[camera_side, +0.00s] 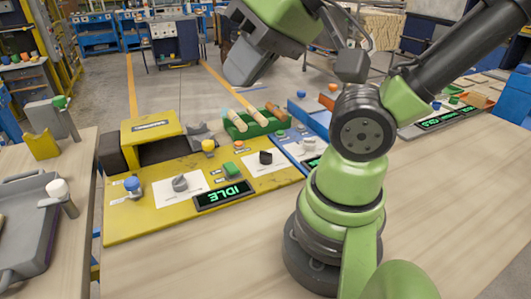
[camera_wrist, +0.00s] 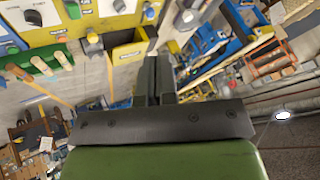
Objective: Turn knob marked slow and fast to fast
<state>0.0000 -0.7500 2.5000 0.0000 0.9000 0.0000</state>
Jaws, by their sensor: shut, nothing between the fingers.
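A yellow control panel (camera_side: 150,220) lies on the wooden bench and carries two dial knobs on white plates. One is a grey knob (camera_side: 180,183) at the left; the other is a black knob (camera_side: 266,158) at the right. The marks around them are too small to read, so I cannot tell which is marked slow and fast. My gripper (camera_side: 243,68) is high above and behind the panel, away from both knobs. In the wrist view my gripper (camera_wrist: 161,78) is shut and empty, and part of the panel (camera_wrist: 75,32) shows at the upper left.
The panel also has a display (camera_side: 223,195) reading IDLE, a green button (camera_side: 228,168), a blue knob (camera_side: 132,184) and a yellow knob (camera_side: 208,145). A green tray (camera_side: 262,127) with turned wood pieces stands behind. A grey tray (camera_side: 30,225) is on the left bench.

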